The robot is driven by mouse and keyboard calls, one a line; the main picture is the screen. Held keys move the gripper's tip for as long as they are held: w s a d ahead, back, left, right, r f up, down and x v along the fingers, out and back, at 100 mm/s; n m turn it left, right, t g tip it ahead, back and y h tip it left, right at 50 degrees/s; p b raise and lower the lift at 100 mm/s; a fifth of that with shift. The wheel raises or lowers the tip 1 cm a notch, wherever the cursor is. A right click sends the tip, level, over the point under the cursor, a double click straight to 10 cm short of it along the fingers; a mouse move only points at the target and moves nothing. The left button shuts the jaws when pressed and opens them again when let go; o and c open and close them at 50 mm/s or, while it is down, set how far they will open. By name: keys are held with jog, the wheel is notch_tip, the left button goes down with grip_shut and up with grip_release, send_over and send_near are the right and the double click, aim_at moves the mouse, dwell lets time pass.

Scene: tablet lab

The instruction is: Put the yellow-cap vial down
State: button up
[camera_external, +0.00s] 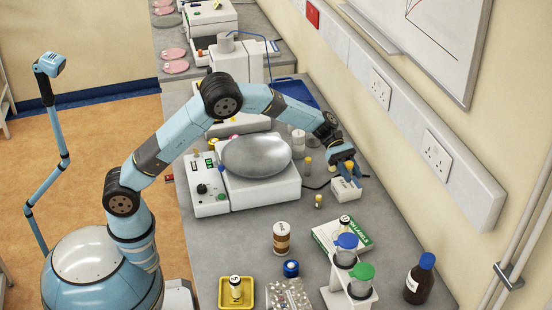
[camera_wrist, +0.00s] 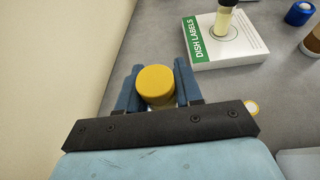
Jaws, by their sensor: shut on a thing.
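My gripper (camera_external: 346,172) is shut on a yellow-cap vial (camera_external: 349,166) at the bench's wall side. In the wrist view, the round yellow cap (camera_wrist: 155,85) sits between the two blue fingers of my gripper (camera_wrist: 156,90), and most of the vial's body is hidden below it. In the external view, a small white block (camera_external: 346,191) is just under my gripper; I cannot tell whether the vial touches it.
A green-and-white DISH LABELS box (camera_external: 334,240) bears an upright vial (camera_external: 345,223). A white machine with a silver dome (camera_external: 256,156) stands left. A rack with blue- and green-capped tubes (camera_external: 348,295), a brown bottle (camera_external: 419,283) and a yellow tray (camera_external: 222,303) occupy the front.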

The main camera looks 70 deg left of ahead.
jog(key=shift+w+f, duration=0.1)
jog(key=shift+f, duration=1.55)
jog(key=shift+f, duration=0.1)
jog(key=o, duration=1)
